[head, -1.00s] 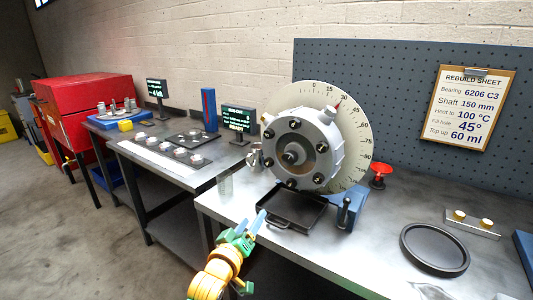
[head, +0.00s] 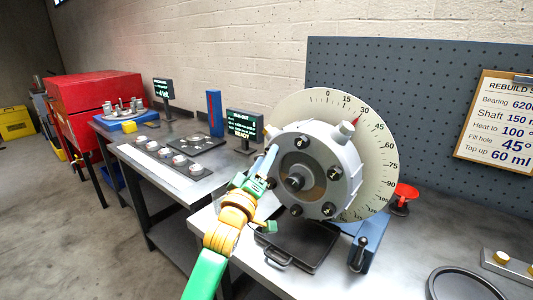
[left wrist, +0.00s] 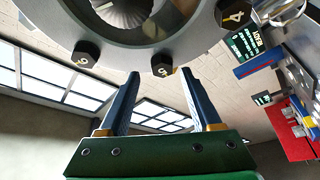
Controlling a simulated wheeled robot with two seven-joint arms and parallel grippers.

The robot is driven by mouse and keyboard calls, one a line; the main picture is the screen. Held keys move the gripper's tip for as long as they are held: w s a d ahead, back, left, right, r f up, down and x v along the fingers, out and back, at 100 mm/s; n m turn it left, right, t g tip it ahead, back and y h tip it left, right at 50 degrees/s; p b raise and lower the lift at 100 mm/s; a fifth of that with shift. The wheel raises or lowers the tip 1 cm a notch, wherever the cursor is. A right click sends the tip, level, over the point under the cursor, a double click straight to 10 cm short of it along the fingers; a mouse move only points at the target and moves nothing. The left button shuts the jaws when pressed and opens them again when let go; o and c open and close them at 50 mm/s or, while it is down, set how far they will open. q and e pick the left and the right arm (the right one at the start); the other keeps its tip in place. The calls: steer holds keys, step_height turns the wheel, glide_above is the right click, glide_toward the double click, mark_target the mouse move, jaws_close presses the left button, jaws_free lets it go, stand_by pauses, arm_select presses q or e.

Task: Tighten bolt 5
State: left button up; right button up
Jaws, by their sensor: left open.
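The grey round housing (head: 345,165) stands upright on the bench with dark bolts around its face. In the left wrist view bolt 5 (left wrist: 162,65) is a dark hex head marked 5, between bolt 6 (left wrist: 86,54) and bolt 4 (left wrist: 233,16). My left gripper (head: 268,163) is at the left side of the housing face. Its two blue fingers (left wrist: 160,76) are open, one either side of bolt 5 in the wrist picture, with nothing between them; whether they touch it I cannot tell. My right gripper is not in view.
A pale dial (head: 378,135) stands behind the housing. A black tray (head: 318,262) lies below it. A red-topped stand (head: 405,193) and a black ring (head: 440,280) are to the right. A small screen (head: 243,124) stands on the left.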

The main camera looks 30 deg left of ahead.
arm_select(q)
steer(key=shift+w+a+f, duration=0.1)
steer(key=shift+w+a, duration=0.05)
steer(key=shift+w, duration=0.65)
steer(key=shift+s, duration=0.2)
steer(key=shift+c, duration=1)
jaws_close()
